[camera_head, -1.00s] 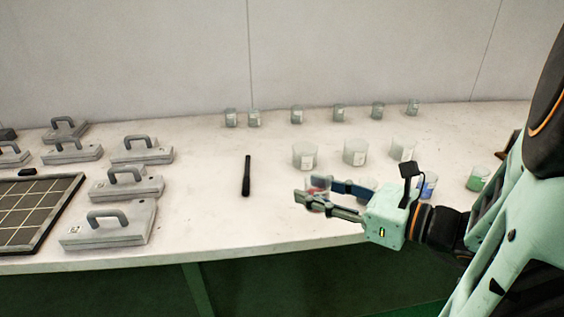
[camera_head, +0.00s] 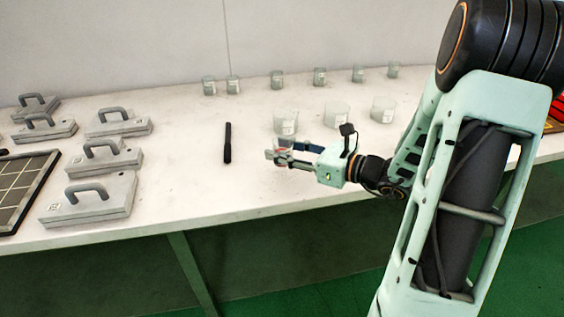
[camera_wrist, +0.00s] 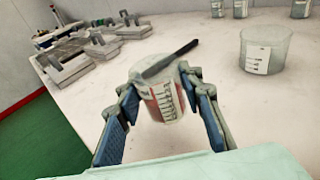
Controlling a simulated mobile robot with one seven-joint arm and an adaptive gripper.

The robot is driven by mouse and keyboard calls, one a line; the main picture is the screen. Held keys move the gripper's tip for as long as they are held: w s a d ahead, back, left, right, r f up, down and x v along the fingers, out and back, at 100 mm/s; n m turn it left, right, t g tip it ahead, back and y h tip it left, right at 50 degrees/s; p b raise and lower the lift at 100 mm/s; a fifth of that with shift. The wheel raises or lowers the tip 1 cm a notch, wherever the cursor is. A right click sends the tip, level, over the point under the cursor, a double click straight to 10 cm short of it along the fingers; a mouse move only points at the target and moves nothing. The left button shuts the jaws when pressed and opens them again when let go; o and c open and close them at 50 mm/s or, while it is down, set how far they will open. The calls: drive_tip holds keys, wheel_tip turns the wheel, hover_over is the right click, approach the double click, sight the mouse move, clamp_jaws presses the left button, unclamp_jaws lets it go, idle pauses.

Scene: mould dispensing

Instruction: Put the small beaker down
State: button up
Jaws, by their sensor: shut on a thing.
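The small beaker (camera_wrist: 158,98) is clear, with printed marks and red on its side, and stands roughly upright between the fingers of my gripper (camera_wrist: 163,108) in the wrist view. The fingers are shut on its sides. In the head view my gripper (camera_head: 277,154) is over the white table (camera_head: 190,190), in front of the left large beaker and right of a black pen-like stick (camera_head: 228,143). The held beaker is small and partly hidden by the fingers there. I cannot tell whether its base touches the table.
Three large beakers (camera_head: 286,121) (camera_head: 337,115) (camera_head: 383,109) stand behind my gripper. Several small beakers (camera_head: 277,80) line the back. Grey handled mould blocks (camera_head: 90,198) and a dark gridded tray (camera_head: 40,163) are at left. Bare table lies around the stick and along the front edge.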

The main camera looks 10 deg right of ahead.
drive_tip(key=shift+w+f+b, duration=0.15)
drive_tip(key=shift+f+b, duration=0.1)
drive_tip(key=shift+f, duration=0.65)
drive_tip(key=shift+w+f+b, duration=0.1)
drive_tip(key=shift+f+b, duration=0.1)
drive_tip(key=shift+f, duration=0.65)
drive_tip(key=shift+f, duration=0.2)
drive_tip(key=o, duration=1.2)
drive_tip(key=shift+r, duration=0.1)
drive_tip(key=shift+r, duration=0.2)
drive_tip(key=p+v, duration=0.1)
drive_tip(key=v, duration=1.1)
drive_tip(key=shift+f+p, duration=0.2)
drive_tip(key=shift+p, duration=0.2)
